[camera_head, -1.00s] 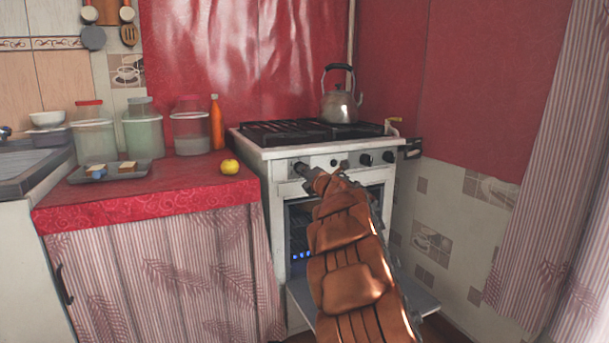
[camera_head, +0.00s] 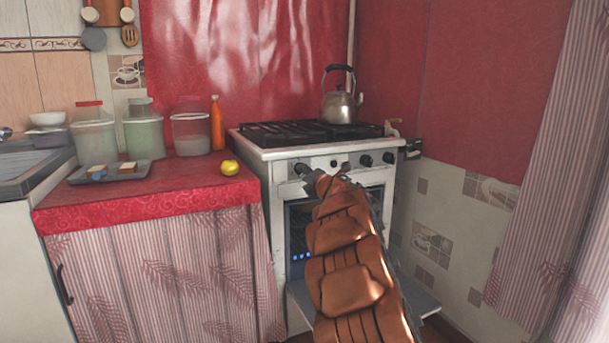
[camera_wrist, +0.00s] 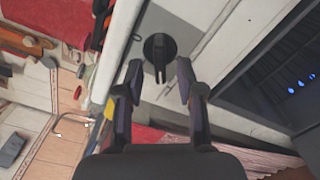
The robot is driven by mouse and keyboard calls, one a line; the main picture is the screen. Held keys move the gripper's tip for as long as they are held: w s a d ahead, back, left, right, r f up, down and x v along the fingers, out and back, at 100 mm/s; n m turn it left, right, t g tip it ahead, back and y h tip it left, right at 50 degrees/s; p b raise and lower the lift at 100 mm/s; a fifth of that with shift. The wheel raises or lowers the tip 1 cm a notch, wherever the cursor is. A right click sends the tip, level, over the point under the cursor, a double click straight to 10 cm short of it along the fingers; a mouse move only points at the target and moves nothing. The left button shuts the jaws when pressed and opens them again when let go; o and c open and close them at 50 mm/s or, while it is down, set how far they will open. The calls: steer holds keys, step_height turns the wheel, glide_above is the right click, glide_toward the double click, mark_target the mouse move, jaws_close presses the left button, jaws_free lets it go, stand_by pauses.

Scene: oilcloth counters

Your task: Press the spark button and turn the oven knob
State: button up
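The white stove (camera_head: 275,215) stands right of the counter, with dark knobs along its front panel. The leftmost knob (camera_head: 300,168) is partly covered by my gripper (camera_head: 309,176). In the wrist view this round black knob (camera_wrist: 158,47) with a raised grip bar lies just beyond and between my fingertips. My gripper (camera_wrist: 159,76) is open and empty, with a gap to the knob. Two more knobs (camera_head: 365,160) sit at the panel's right. I cannot make out the spark button for certain. Blue flames (camera_head: 301,256) show inside the oven, also in the wrist view (camera_wrist: 300,84).
A kettle (camera_head: 339,103) stands on the stove top. The oven door (camera_head: 420,300) hangs open low in front. The red-topped counter (camera_head: 120,205) at left holds jars, an orange bottle (camera_head: 217,125), a grey tray (camera_head: 75,178) and a yellow fruit (camera_head: 230,168).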

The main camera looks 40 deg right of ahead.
steer(key=v, duration=1.1)
steer(key=shift+s, duration=0.1)
